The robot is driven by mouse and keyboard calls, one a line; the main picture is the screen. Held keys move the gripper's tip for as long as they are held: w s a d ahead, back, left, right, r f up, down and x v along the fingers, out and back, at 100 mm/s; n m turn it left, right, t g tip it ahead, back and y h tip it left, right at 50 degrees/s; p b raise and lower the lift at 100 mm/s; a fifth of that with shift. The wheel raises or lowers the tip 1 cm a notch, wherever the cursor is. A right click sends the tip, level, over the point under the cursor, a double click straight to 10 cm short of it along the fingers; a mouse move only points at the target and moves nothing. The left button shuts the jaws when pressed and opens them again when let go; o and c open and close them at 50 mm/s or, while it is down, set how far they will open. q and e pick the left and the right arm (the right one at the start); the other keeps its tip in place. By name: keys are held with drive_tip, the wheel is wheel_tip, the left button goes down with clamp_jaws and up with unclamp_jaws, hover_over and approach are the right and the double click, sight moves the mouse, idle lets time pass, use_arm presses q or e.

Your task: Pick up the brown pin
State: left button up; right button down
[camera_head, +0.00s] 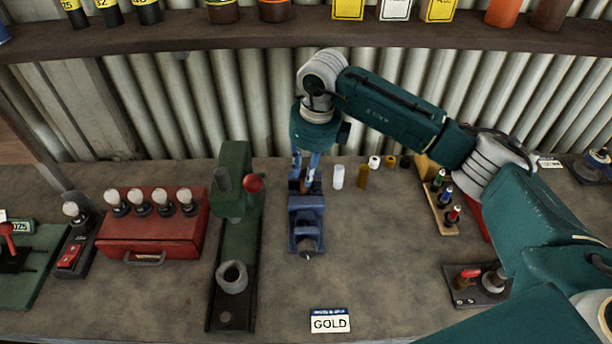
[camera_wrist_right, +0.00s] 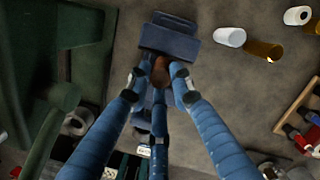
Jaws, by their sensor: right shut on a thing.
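A brown pin (camera_wrist_right: 160,72) is between the blue fingers of my right gripper (camera_wrist_right: 160,80) in the right wrist view. The fingers are shut on it. In the head view the right gripper (camera_head: 305,178) points down at the back end of a blue vise (camera_head: 306,225), and the fingers hide most of the pin. The vise also shows in the right wrist view (camera_wrist_right: 170,42), close to the pin. I cannot tell whether the pin still touches the vise. My left gripper is not in view.
A green press (camera_head: 228,260) with a red knob stands left. A red box (camera_head: 155,240) with bulbs lies farther left. A GOLD card (camera_head: 330,320) lies in front. A shelf (camera_head: 260,32) runs above.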

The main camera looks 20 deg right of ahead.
wheel_tip(320, 180, up, 6)
drive_tip(key=b, duration=0.3)
drive_tip(key=shift+w, duration=0.1)
drive_tip(key=s+a+b, duration=0.2)
drive_tip(key=s+b, duration=0.1)
drive_tip(key=s, duration=0.6)
drive_tip(key=s+a+b, duration=0.3)
drive_tip(key=s, duration=0.7)
drive_tip(key=shift+a, duration=0.2)
